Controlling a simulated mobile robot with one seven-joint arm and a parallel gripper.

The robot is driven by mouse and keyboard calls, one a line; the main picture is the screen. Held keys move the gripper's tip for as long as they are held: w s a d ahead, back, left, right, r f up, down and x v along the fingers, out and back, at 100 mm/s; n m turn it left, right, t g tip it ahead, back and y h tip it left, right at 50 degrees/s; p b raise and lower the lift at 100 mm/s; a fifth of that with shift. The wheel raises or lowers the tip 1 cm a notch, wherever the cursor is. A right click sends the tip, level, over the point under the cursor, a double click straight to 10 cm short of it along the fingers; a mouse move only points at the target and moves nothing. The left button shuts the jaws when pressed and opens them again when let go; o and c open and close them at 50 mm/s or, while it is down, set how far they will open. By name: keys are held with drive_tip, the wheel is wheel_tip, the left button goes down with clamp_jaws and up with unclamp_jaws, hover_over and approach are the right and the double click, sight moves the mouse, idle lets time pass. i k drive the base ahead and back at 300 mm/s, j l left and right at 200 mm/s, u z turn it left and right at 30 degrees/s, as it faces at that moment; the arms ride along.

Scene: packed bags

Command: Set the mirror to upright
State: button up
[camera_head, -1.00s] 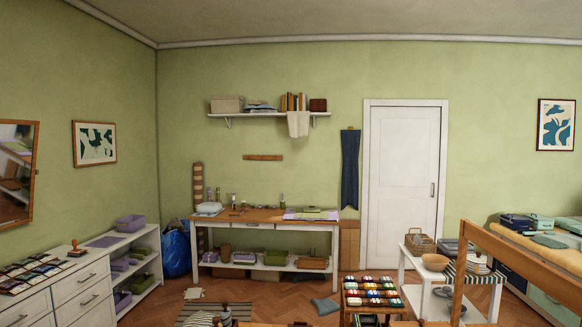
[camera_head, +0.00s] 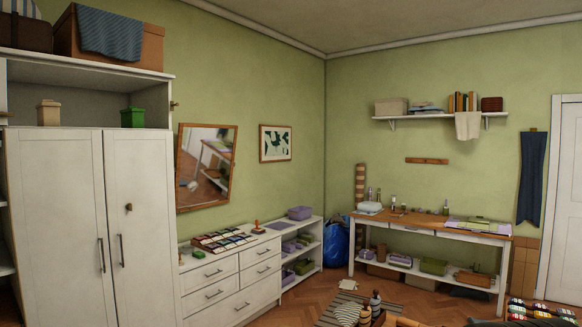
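The mirror (camera_head: 207,160) hangs on the green left wall above the white dresser, between the tall wardrobe and a framed picture. It has a thin wooden frame and its glass reflects part of the room. It looks tilted: its sides lean and its bottom edge slopes, lower at the left end. Nothing covers it. My gripper is not in view.
The white dresser (camera_head: 232,290) stands below the mirror with a tray of colored pieces (camera_head: 222,239) and a stamp (camera_head: 258,227) on top. A wardrobe (camera_head: 140,225) is at left, a low shelf (camera_head: 302,262) at right. A striped rug (camera_head: 345,305) lies on the floor.

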sight(205, 159)
drive_tip(key=u, duration=0.7)
drive_tip(key=i+j+u, duration=0.65)
drive_tip(key=i, duration=0.25)
drive_tip(key=i+j+u, duration=0.15)
drive_tip(key=i+u, duration=0.2)
drive_tip(key=i, duration=0.15)
drive_tip(key=i+z, duration=0.1)
drive_tip(key=i, duration=0.4)
drive_tip(key=i+j+z, duration=0.15)
drive_tip(key=i, duration=0.3)
drive_tip(key=i+j+z, duration=0.1)
drive_tip(key=i, duration=0.4)
drive_tip(key=i+l+z, duration=0.1)
drive_tip(key=z, duration=0.3)
drive_tip(key=i+z, duration=0.5)
drive_tip(key=z, duration=0.25)
drive_tip(key=i+j+z, duration=0.1)
drive_tip(key=z, duration=0.3)
drive_tip(key=i+l+z, duration=0.15)
drive_tip(key=i+z, duration=0.3)
drive_tip(key=i, duration=0.2)
drive_tip(key=i+z, duration=0.5)
drive_tip(key=i+u, duration=0.25)
drive_tip(key=i, duration=0.25)
drive_tip(key=i+u, duration=0.2)
drive_tip(key=i, duration=0.3)
drive_tip(key=i+l+u, duration=0.25)
drive_tip(key=i, duration=0.25)
